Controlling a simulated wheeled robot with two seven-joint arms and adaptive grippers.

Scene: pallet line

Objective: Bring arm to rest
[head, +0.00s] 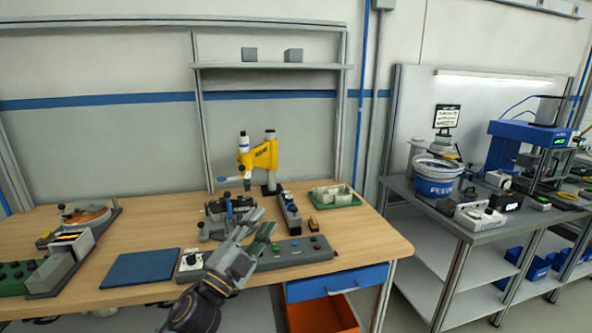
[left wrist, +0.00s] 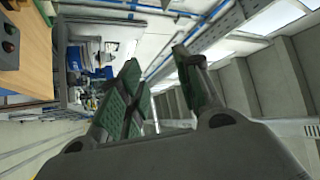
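My left gripper (head: 264,230) is in front of the wooden workbench (head: 150,229), its arm rising from the bottom of the head view. Its green-padded fingers overlap the grey control box (head: 297,251) in the picture; I cannot tell the height between them. In the left wrist view the left gripper (left wrist: 158,75) has its two fingers apart with nothing between them. The wrist view looks sideways, with the wooden bench at its left edge. My right gripper is in neither view.
A blue mat (head: 143,268) lies left of the gripper. A yellow press (head: 264,160) stands behind it, with a dark fixture (head: 229,213) before the press. An orange bin (head: 323,314) is under the bench.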

